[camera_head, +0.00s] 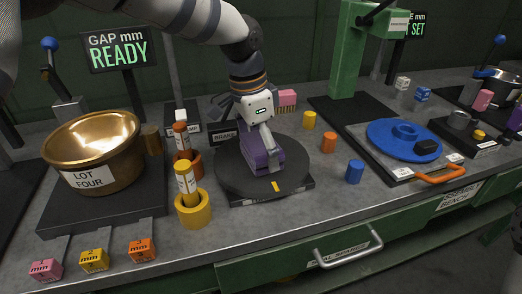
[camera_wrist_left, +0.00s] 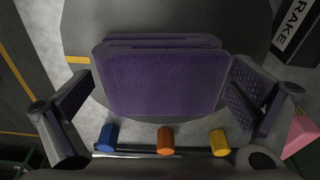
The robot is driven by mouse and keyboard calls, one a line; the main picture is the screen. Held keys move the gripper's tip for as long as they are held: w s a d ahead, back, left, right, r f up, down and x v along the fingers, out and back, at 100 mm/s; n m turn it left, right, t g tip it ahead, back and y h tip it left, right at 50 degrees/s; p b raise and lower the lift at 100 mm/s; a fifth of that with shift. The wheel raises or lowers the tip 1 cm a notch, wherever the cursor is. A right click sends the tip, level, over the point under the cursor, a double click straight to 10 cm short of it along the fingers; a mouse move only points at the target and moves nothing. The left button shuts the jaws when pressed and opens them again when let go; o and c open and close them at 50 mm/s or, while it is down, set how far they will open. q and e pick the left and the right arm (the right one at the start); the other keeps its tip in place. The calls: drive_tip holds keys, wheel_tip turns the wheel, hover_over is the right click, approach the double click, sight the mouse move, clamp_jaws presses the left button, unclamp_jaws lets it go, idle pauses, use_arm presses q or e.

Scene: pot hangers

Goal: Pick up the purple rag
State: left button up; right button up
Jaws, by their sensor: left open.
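The purple rag (camera_head: 258,158) is a folded, textured block on the dark round plate (camera_head: 228,176) in the middle of the bench. In the left wrist view the rag (camera_wrist_left: 160,80) fills the centre. My left gripper (camera_head: 264,140) points down at the rag from above. In the wrist view its two open fingers (camera_wrist_left: 160,98) show on either side of the rag, with a small gap visible at the left side. In the head view the gripper hides part of the rag. My right gripper does not show.
A brass pot (camera_head: 95,150) stands at the left. Yellow (camera_head: 193,212) and orange-red holders with upright tubes stand left of the plate. Blue (camera_head: 355,171), orange (camera_head: 329,142) and yellow (camera_head: 309,120) cylinders stand to its right. A blue disc (camera_head: 404,140) lies farther right.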

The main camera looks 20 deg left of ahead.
use_arm(q)
drive_tip(key=c, duration=1.1)
drive_tip(key=shift+r, duration=0.1)
wheel_tip(320, 180, up, 3)
drive_tip(key=shift+w+f, duration=0.1)
drive_tip(key=shift+f, duration=0.1)
drive_tip(key=s+d+r, duration=0.1)
drive_tip(key=s+r, duration=0.2)
drive_tip(key=s, duration=0.1)
drive_tip(key=s+d+r+p, duration=0.1)
drive_tip(key=s+d+r, duration=0.1)
drive_tip(key=s, duration=0.3)
drive_tip(key=s+d+r+p, duration=0.1)
drive_tip(key=s+r, duration=0.3)
drive_tip(key=r, duration=0.1)
drive_tip(key=shift+s+d, duration=0.2)
drive_tip(key=shift+d, duration=0.15)
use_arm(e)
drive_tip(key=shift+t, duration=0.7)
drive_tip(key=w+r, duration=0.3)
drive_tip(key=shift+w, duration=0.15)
